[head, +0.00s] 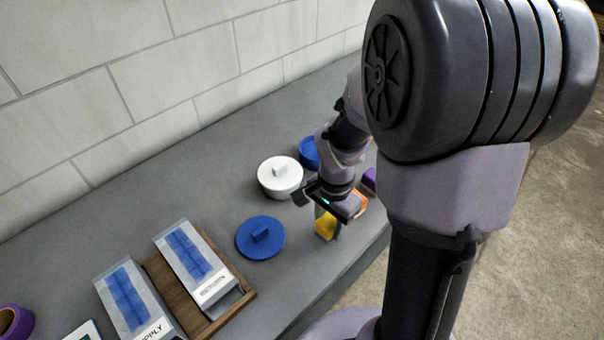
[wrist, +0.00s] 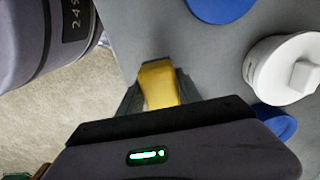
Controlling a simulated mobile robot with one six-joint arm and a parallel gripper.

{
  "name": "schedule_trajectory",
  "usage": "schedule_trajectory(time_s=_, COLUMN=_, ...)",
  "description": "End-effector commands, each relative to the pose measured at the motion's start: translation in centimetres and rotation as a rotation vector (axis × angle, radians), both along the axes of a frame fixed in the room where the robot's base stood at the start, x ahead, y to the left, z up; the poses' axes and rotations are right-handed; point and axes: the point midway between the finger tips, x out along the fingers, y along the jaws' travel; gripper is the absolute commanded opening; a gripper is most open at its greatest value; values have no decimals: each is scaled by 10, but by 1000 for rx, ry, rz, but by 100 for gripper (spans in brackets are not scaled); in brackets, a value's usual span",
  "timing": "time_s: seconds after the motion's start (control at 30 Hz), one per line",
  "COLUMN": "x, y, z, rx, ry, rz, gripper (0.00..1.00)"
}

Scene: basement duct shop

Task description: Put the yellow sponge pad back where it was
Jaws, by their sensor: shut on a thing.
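The yellow sponge pad (head: 326,224) is held between the fingers of my gripper (head: 328,222) over the grey bench, near its front edge. In the wrist view the yellow sponge pad (wrist: 158,84) sits between the two dark fingers of my gripper (wrist: 158,90), which are shut on it. I cannot tell whether the pad touches the bench top. Its far side is hidden by the gripper.
On the bench (head: 190,200) are a blue lid (head: 261,238), a white lidded pot (head: 280,177) and a blue container (head: 310,152). An orange thing (head: 360,202) and a purple thing (head: 369,179) are partly hidden behind my arm. A wooden tray (head: 250,296) with labelled packets lies at left.

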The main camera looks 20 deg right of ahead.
Motion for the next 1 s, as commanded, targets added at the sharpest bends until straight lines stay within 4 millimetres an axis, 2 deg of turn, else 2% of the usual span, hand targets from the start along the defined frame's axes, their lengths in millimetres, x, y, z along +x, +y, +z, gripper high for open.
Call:
schedule_trajectory(time_s=0.1, x=21, y=-6, z=-3, rx=-1, ry=-1, rz=1, gripper=4)
schedule_trajectory(time_s=0.2, x=27, y=-8, z=-8, rx=0, ry=1, rz=0, gripper=4)
schedule_trajectory(time_s=0.4, x=27, y=-8, z=-41, rx=1, ry=1, rz=0, gripper=4)
schedule_trajectory(time_s=0.57, x=27, y=-8, z=-37, rx=0, ry=0, rz=0, gripper=4)
schedule_trajectory(time_s=0.73, x=27, y=-8, z=-42, rx=0, ry=0, rz=0, gripper=4)
schedule_trajectory(time_s=0.77, x=27, y=-8, z=-42, rx=0, ry=0, rz=0, gripper=43)
schedule_trajectory(time_s=0.8, x=27, y=-8, z=-41, rx=0, ry=0, rz=0, gripper=51)
schedule_trajectory(time_s=0.87, x=27, y=-8, z=-41, rx=0, ry=0, rz=0, gripper=63)
schedule_trajectory(time_s=1.0, x=27, y=-8, z=-41, rx=0, ry=0, rz=0, gripper=63)
